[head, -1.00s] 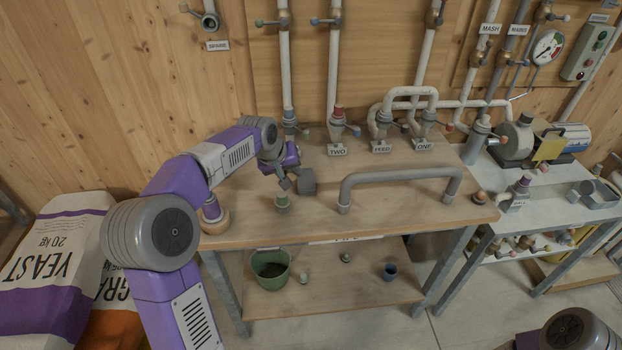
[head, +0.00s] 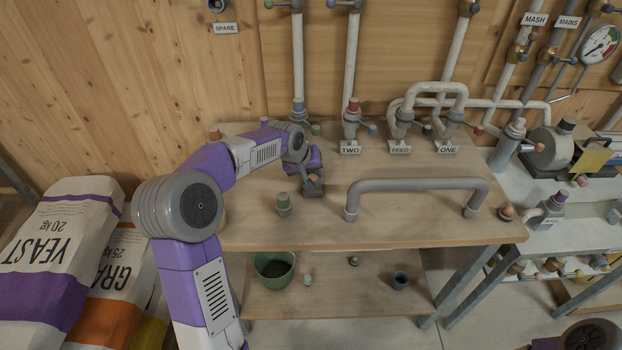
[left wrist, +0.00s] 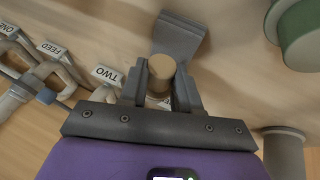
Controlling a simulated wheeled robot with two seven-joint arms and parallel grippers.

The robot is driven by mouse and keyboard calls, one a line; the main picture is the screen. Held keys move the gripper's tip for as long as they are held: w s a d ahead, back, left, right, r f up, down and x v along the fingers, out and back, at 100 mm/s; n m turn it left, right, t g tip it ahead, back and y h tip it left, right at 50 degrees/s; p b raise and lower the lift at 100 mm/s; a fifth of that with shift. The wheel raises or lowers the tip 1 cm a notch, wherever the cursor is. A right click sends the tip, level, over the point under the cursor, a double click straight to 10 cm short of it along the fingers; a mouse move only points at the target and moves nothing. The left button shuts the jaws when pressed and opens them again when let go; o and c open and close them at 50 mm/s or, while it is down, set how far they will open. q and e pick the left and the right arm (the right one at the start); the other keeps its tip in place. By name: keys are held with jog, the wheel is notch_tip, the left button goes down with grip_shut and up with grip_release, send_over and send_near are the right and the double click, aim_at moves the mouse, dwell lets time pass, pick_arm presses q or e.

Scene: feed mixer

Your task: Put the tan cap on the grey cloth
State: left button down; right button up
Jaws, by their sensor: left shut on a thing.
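The tan cap (left wrist: 161,67) sits between the fingers of my left gripper (left wrist: 160,84) in the left wrist view, and the gripper is shut on it. The grey cloth (left wrist: 180,36) shows just beyond and beneath the cap. In the head view my left gripper (head: 305,175) is low over the bench, right at the grey cloth (head: 313,189). The cap is hidden there by the gripper. I cannot tell whether the cap touches the cloth. My right gripper is not in view.
A green-topped fitting (head: 283,204) stands close to the left gripper, and also shows in the wrist view (left wrist: 297,38). A grey pipe handle (head: 420,184) arches over the bench to the right. Labelled pipes stand behind. The bench (head: 400,232) is bare at the front.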

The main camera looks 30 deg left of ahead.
pick_arm(q)
jog(key=shift+f, duration=0.9)
jog(key=shift+r, duration=0.1)
jog(key=c, duration=1.1)
grip_release()
jog(key=shift+f, duration=0.2)
jog(key=shift+r, duration=0.1)
jog(key=shift+r, duration=0.25)
jog(key=p+v, duration=0.2)
jog(key=v, duration=0.9)
jog(key=shift+s+r+p, duration=0.2)
jog(key=shift+r+p, duration=0.1)
jog(key=shift+p, duration=0.1)
